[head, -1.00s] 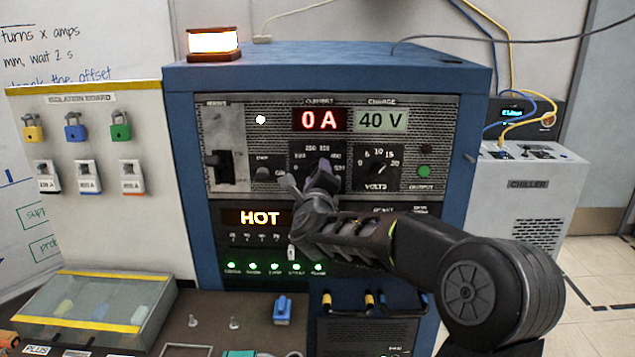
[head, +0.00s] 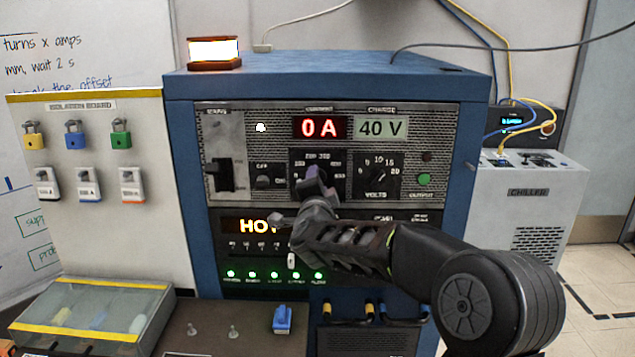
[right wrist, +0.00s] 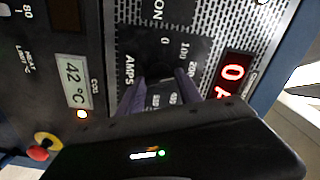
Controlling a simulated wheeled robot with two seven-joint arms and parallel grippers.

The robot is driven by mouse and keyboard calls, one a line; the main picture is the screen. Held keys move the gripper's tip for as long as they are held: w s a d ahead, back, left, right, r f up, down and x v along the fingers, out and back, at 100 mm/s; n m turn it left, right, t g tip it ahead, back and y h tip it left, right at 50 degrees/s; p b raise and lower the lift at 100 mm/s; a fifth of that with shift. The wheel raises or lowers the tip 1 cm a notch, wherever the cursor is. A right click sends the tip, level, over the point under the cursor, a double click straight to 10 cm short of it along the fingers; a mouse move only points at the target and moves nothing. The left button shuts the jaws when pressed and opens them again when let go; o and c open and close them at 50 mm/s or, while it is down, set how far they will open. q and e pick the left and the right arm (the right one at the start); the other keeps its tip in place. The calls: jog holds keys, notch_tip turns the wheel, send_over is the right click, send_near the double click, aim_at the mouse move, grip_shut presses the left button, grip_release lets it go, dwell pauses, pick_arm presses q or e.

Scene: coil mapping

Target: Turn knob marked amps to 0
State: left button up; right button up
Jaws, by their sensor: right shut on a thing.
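The blue cabinet's upper panel carries the amps dial (head: 333,160), partly hidden behind my right gripper (head: 312,182). In the right wrist view the black amps knob (right wrist: 158,72) sits between the purple-grey fingers of my right gripper (right wrist: 160,88), which is shut on it. The word AMPS and the dial's 0, 100 and 200 marks show around it. The knob's pointer is hidden, so I cannot tell its setting. The red current readout (head: 319,127) shows 0 A and also appears in the right wrist view (right wrist: 235,72). My left gripper is out of view.
The volts knob (head: 377,176) is right of the amps dial, and an OFF/ON switch (head: 263,181) is on its left. A black lever (head: 220,175) stands farther left. A red button (right wrist: 38,153) shows in the wrist view.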

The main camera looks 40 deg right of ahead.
jog(key=shift+n+p, duration=2.9)
jog(key=shift+n, duration=4)
jog(key=o, duration=1.4)
